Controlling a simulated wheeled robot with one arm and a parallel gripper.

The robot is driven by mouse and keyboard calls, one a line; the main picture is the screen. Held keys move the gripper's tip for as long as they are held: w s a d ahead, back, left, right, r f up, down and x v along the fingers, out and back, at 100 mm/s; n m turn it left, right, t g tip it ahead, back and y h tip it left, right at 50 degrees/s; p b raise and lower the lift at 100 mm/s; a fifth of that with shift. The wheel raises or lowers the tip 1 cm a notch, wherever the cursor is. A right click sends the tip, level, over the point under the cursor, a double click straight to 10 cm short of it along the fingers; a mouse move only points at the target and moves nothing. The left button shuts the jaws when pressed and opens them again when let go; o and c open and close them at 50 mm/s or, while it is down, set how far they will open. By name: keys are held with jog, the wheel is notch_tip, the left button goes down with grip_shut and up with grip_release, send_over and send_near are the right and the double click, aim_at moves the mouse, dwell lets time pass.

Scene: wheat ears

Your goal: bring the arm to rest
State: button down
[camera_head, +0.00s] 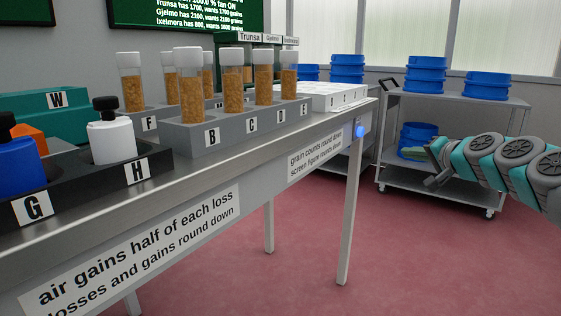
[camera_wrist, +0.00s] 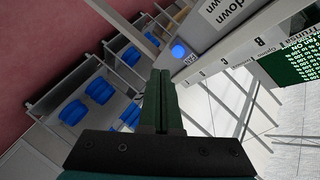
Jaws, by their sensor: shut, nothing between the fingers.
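My arm reaches in from the right edge in the head view, grey and teal, over the floor to the right of the bench. My gripper (camera_head: 428,168) is at its left end, apart from the bench and in front of the trolley. In the wrist view my gripper (camera_wrist: 161,72) shows two dark green fingers lying together, with nothing between them. The wrist view is tilted and looks past the fingers toward the bench end and the trolleys.
The bench (camera_head: 254,202) fills the left, with a grey rack (camera_head: 185,147) of grain tubes, bottles in a black holder (camera_head: 90,183) and a white block (camera_head: 325,98). A blue knob (camera_head: 359,131) sits at its end. A trolley (camera_head: 455,97) bears blue bins (camera_head: 426,75). Red floor is clear.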

jog(key=s+a+f+n+g+y, duration=0.1)
jog(key=s+a+n, duration=0.15)
jog(key=a, duration=0.25)
jog(key=s+a+n+g+y+p, duration=0.1)
jog(key=s+a+g, duration=0.15)
jog(key=a, duration=0.25)
jog(key=s+a+f+n+y, duration=0.1)
jog(key=s+a, duration=0.2)
jog(key=a, duration=0.3)
jog(key=s+a+f+n+g+h+p, duration=0.1)
jog(key=s+a+f+n+g, duration=0.1)
jog(key=s+a+f, duration=0.3)
jog(key=s+a+f+n+g, duration=0.1)
jog(key=s+a+f+g, duration=0.15)
jog(key=s, duration=0.45)
jog(key=s+d+f+g+h, duration=0.2)
jog(key=s+f, duration=0.2)
jog(key=s, duration=0.5)
jog(key=s+d+f+g+h+p, duration=0.1)
jog(key=s+f, duration=0.4)
jog(key=s, duration=0.5)
jog(key=s+d+f+g+h+p, duration=0.1)
jog(key=s+f+g, duration=0.3)
jog(key=s, duration=0.6)
jog(key=shift+d+f+n+g+h, duration=0.35)
jog(key=shift+d+g+h, duration=0.25)
jog(key=shift+d+h, duration=0.25)
